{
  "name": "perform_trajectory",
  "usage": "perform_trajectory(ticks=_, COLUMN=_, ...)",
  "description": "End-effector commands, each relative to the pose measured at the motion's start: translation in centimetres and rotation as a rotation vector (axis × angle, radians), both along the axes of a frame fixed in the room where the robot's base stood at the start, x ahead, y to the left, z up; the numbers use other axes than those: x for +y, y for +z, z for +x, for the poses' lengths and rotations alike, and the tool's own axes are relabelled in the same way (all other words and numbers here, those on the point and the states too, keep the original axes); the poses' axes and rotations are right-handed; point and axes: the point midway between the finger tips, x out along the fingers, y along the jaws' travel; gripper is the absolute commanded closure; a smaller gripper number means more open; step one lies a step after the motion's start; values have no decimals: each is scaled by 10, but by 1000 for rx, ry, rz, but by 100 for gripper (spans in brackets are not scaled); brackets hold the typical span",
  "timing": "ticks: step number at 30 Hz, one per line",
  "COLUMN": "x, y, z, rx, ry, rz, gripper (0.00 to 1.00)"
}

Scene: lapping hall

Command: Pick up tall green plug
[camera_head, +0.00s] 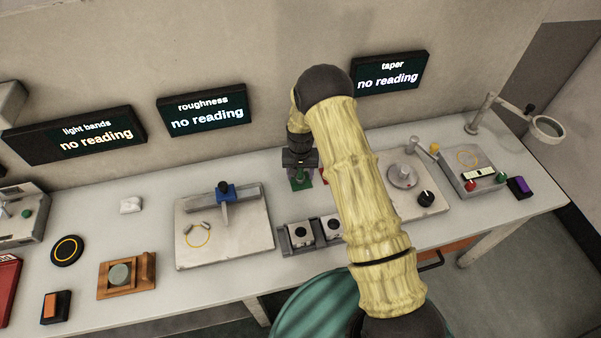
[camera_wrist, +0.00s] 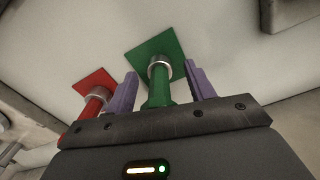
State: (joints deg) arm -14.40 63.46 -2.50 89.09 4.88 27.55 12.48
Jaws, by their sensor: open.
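The tall green plug (camera_wrist: 160,88) has a square green base and a post with a metal collar. In the wrist view its post stands between the two purple fingers of my gripper (camera_wrist: 162,88), with a gap showing toward each finger. My gripper is open around it and not visibly touching it. In the head view the green plug (camera_head: 301,178) stands on the bench under my gripper (camera_head: 300,165), partly hidden by it. A red plug (camera_wrist: 96,92) of similar form stands just left of the fingers in the wrist view.
In the head view, my arm hides part of the bench. A small tray with two dark-topped blocks (camera_head: 301,233) lies in front of the plugs. A grey plate with a blue-topped stand (camera_head: 249,233) is to the left. A lapping plate unit (camera_head: 402,177) is to the right.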

Motion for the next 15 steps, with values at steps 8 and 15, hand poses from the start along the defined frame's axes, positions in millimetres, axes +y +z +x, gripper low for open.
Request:
perform_trajectory(ticks=8, x=0, y=0, z=0, rx=0, ry=0, rz=0, gripper=60)
perform_trajectory(ticks=15, x=0, y=1, z=0, rx=-1, ry=0, rz=0, gripper=100)
